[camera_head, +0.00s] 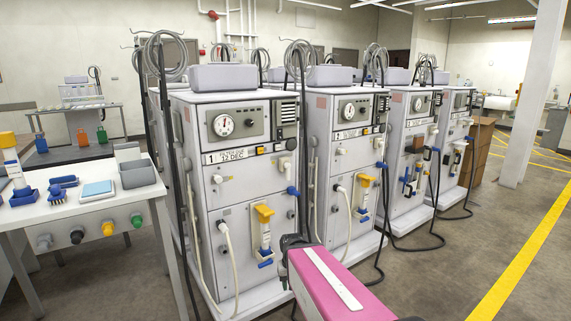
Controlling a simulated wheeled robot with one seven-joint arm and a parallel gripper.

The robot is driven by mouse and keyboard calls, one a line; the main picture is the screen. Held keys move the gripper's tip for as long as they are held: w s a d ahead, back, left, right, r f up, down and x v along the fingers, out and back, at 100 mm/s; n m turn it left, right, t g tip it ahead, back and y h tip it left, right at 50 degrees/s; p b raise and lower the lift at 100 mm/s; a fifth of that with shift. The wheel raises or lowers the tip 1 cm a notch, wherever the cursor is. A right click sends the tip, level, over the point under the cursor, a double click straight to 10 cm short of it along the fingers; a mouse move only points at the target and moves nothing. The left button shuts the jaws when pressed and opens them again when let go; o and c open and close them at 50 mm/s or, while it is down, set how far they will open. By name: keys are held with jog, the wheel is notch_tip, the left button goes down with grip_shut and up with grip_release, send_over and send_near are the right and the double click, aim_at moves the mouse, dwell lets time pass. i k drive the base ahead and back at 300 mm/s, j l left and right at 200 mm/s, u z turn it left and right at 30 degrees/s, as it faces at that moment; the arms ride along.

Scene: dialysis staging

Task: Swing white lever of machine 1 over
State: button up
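Machine 1 (235,170) is the nearest in a row of white machines, with a "1" and "12 DEC" label on its front. A white lever-like fitting (290,143) sits at the right of its front, below the black vent. A smaller white fitting (217,179) is on the left of the front; I cannot tell for certain which is the lever. A yellow-topped holder (264,215) is lower down. My pink arm link enters at the bottom middle, its dark far end before the machine's lower right. I cannot make out gripper fingers, and nothing touches the fittings.
More machines (345,130) stand close on the right, with hoses and black cables hanging and trailing to the floor. A white side table (85,205) with blue items and a grey bin is at the left. Open floor with a yellow line (525,250) lies at the right.

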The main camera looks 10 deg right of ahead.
aim_at(287, 165)
jog(key=i+l+u, duration=0.25)
jog(key=i+l, duration=0.7)
